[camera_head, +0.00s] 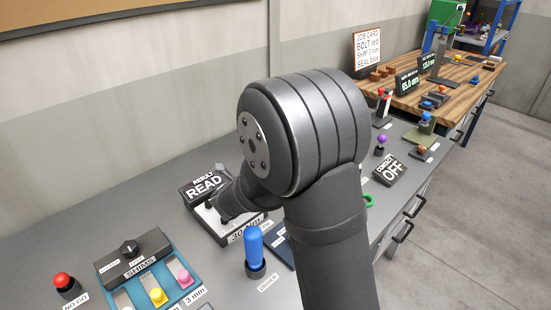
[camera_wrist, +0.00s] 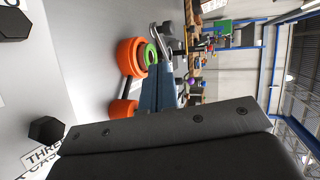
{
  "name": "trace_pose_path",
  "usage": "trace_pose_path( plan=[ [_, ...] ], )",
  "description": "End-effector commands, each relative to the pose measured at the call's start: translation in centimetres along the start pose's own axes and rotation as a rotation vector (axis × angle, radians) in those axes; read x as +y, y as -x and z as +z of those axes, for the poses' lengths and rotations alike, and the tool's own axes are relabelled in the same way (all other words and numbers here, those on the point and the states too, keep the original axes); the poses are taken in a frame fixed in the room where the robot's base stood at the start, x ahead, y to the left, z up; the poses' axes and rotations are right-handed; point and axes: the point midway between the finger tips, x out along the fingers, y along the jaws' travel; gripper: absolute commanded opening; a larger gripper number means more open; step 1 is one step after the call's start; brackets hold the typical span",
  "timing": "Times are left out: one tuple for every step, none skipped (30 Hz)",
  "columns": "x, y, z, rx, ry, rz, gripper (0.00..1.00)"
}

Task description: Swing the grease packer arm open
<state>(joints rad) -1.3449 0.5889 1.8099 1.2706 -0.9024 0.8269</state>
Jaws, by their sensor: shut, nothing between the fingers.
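I cannot clearly pick out the grease packer arm. In the wrist view, which is turned sideways, orange round parts (camera_wrist: 131,56) and a green ring (camera_wrist: 150,54) stand by a grey rod and a blue part (camera_wrist: 158,88); which of them belong to the packer I cannot tell. A bit of green (camera_head: 369,201) shows beside my arm in the head view. My gripper (camera_wrist: 165,126) appears as a dark body with screws across the lower wrist view, shut and empty, apart from the orange parts. Its fingertips are not clearly seen. My arm hides the middle of the bench in the head view.
The grey bench (camera_head: 130,190) carries a READ sign (camera_head: 205,187), a blue-handled driver (camera_head: 255,249), a shim tray (camera_head: 190,297), a red NO GO button (camera_head: 64,283) and a CONTACT OFF sign (camera_head: 389,170). A wooden bench (camera_head: 455,72) stands beyond. Open floor lies right.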

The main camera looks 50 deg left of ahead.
Motion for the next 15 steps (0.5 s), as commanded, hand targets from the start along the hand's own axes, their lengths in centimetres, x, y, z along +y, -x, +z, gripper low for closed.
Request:
trace_pose_path(
  plan=[
    [0.0,-0.4,-0.1,0.003,0.000,-0.001,0.00],
    [0.0,-0.8,0.0,0.003,0.000,-0.001,0.00],
    [0.0,-1.3,0.0,0.003,0.000,-0.001,0.00],
    [0.0,-1.8,-0.1,0.004,0.000,-0.001,0.00],
    [0.0,-2.4,-0.1,0.005,0.000,-0.001,0.00],
    [0.1,-3.2,-0.1,0.004,0.000,0.000,0.00],
    [0.1,-3.8,-0.1,0.004,0.000,0.000,0.00],
    [0.1,-4.5,-0.1,0.005,0.000,0.000,0.00],
    [0.1,-5.4,-0.1,0.005,0.000,0.000,0.00],
    [0.1,-6.1,-0.1,0.004,0.000,0.000,0.00],
    [0.1,-6.8,-0.1,0.004,0.000,0.000,0.00],
    [0.1,-7.6,-0.1,0.004,0.000,0.001,0.00],
    [0.0,-8.3,-0.1,0.004,-0.001,0.000,0.00],
    [0.1,-8.9,-0.1,0.004,0.000,0.001,0.00],
    [0.0,-9.7,-0.1,0.003,0.000,0.000,0.00]
  ],
)
